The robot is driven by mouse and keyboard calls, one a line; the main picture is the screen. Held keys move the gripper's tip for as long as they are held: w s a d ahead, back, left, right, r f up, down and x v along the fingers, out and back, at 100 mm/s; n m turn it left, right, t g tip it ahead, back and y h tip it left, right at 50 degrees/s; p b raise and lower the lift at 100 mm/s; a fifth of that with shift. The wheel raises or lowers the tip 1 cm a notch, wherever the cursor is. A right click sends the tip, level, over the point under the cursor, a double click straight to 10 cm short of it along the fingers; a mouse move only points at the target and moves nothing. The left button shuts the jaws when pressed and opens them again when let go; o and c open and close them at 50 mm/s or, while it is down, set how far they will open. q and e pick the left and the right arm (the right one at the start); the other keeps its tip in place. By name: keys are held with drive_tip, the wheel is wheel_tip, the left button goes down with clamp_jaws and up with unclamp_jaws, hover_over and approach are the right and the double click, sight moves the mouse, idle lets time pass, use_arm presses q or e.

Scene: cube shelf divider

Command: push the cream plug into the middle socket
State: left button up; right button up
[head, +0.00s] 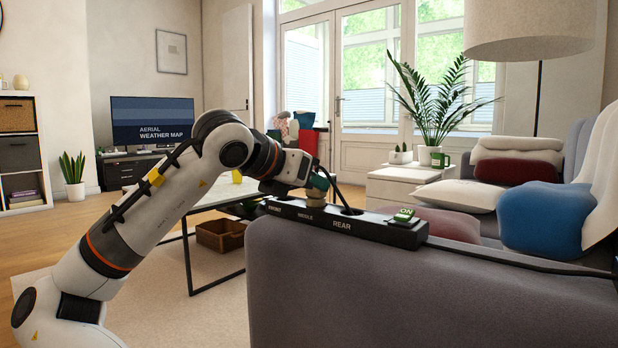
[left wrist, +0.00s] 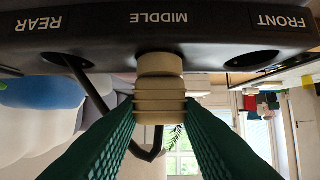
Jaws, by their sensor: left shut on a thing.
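The black socket strip (head: 385,231) lies on top of the grey sofa's edge, with holes labelled FRONT, MIDDLE and REAR. It also spans the top of the left wrist view (left wrist: 110,22). The cream plug (left wrist: 160,95) stands at the MIDDLE socket, in line with it, its end meeting the strip. How deep it sits is hidden. In the head view the plug (head: 316,194) shows small below my gripper. My left gripper (head: 318,183) is shut on the plug, its green fingers on both sides of the ribbed body. My right gripper is not in view.
A black cord (left wrist: 92,95) loops from behind the plug to the REAR hole's area; whether it enters is unclear. The FRONT hole (left wrist: 252,60) looks empty. A low table (head: 205,196) stands behind my arm.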

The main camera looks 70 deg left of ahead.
use_arm(q)
drive_tip(key=shift+f, duration=0.55)
drive_tip(key=o, duration=1.2)
drive_tip(key=shift+v, duration=2.5)
